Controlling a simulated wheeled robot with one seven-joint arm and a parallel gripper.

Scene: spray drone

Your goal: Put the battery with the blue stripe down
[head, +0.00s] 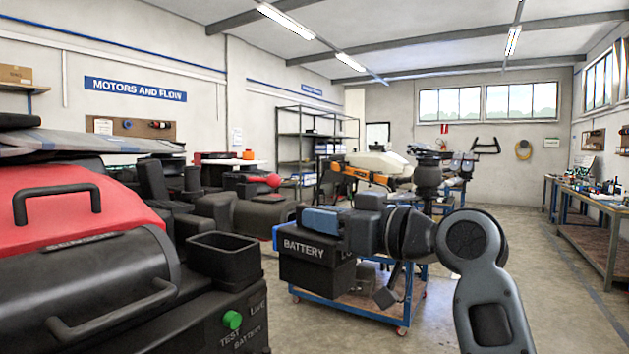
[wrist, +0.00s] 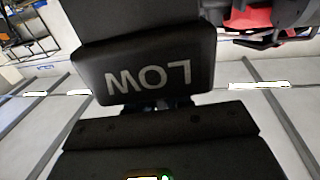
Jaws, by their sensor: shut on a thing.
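My gripper is shut at the battery's top. In the wrist view the battery (wrist: 145,75) fills the upper middle, its word LOW upside down, and the fingers are mostly hidden. The battery is seen in front of a blue-framed trolley (head: 350,308); I cannot tell whether it touches anything below.
At the left stands a large black machine with a red cover (head: 75,205), an open black box (head: 223,258) and a green button (head: 232,320). A pale-tanked drone (head: 380,165) is behind. Workbenches (head: 600,215) line the right wall. The floor (head: 545,270) at the right is clear.

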